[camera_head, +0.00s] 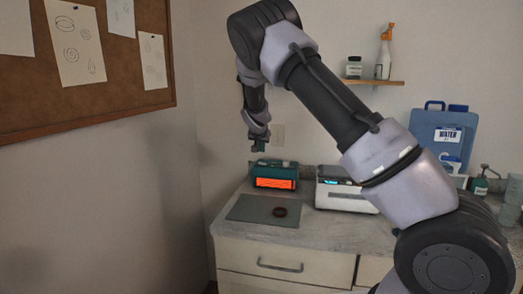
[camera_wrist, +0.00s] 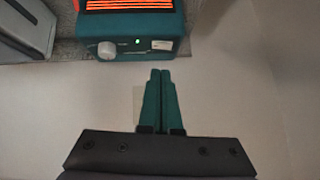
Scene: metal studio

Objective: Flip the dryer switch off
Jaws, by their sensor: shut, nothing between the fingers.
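The dryer is a teal box with a glowing orange front (camera_head: 275,183) on the counter near the wall corner. In the wrist view the dryer (camera_wrist: 190,18) fills the top middle. Its panel shows a pale round knob (camera_wrist: 107,49), a lit green light (camera_wrist: 137,41) and a small whitish patch (camera_wrist: 162,45), which may be the switch; its position is too small to tell. My gripper (camera_head: 257,147) is above the dryer, apart from it. In the wrist view its teal fingers (camera_wrist: 160,72) are together and empty, with their tips just short of the panel.
A white appliance (camera_head: 344,196) stands right of the dryer and shows in the wrist view (camera_wrist: 22,28). A wall outlet (camera_head: 278,136) is behind. A blue water container (camera_head: 443,140) stands right.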

